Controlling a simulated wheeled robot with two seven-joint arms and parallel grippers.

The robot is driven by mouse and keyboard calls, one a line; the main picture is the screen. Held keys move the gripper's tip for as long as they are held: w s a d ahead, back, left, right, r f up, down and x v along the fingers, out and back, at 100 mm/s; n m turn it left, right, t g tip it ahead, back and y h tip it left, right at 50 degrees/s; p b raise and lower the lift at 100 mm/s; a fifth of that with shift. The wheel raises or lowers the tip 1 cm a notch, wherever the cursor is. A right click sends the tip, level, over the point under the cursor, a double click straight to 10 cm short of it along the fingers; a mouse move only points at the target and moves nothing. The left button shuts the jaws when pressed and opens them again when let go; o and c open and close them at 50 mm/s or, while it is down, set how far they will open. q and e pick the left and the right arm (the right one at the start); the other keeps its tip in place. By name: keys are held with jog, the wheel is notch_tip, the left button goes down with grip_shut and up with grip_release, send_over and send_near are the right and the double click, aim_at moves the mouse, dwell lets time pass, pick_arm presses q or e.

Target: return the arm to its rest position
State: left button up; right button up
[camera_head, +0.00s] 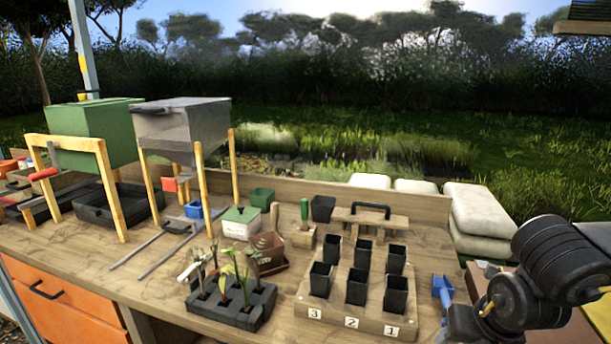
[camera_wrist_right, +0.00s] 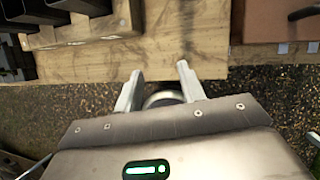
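My right arm (camera_head: 550,265) comes in at the right edge of the head view, with its wrist low near the front right of the bench. My right gripper (camera_wrist_right: 158,80) shows in the right wrist view with its two pale fingers apart and nothing held between them. A round metallic rim shows behind the fingers; I cannot tell what it belongs to. The fingers point toward the bench's front edge (camera_wrist_right: 185,70). In the head view the fingertips cannot be made out. My left arm and gripper are not in view.
A wooden rack (camera_head: 335,318) numbered 3, 2, 1 holds several black pots, left of my right wrist. A blue scoop (camera_head: 442,288) lies close to that wrist. A dark seedling tray (camera_head: 232,312) stands farther left. White sacks (camera_head: 478,215) lie behind the bench.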

jog(key=s+a+f+m+t+y, duration=0.15)
jog(key=a+y, duration=0.25)
jog(key=a, duration=0.6)
jog(key=s+a+m+y, duration=0.2)
jog(key=a+y, duration=0.1)
jog(key=a, duration=0.7)
jog(key=s+a+m+t+y, duration=0.15)
jog(key=a+y, duration=0.25)
jog(key=a, duration=0.6)
jog(key=s+d+f+m+t+h, duration=0.15)
jog(key=d+f+m+h, duration=0.65)
jog(key=d+f+m, duration=0.8)
jog(key=s+d+f+m+g+h, duration=0.1)
jog(key=s+d+f+m+g, duration=0.15)
jog(key=s+m, duration=0.2)
jog(key=s+d+f+m+g+h, duration=0.1)
jog(key=s+d+f+m, duration=0.25)
jog(key=s, duration=0.25)
jog(key=s+d+f+m+g+h, duration=0.1)
jog(key=s+d+f+m+g, duration=0.15)
jog(key=s, duration=0.25)
notch_tip(320, 180, down, 25)
jog(key=g, duration=0.1)
jog(key=s+d+f+g, duration=0.1)
jog(key=s+d+f, duration=0.2)
jog(key=s+f, duration=1.3)
jog(key=shift+s+d+h, duration=0.2)
jog(key=shift+s+h, duration=0.1)
jog(key=shift+s, duration=0.25)
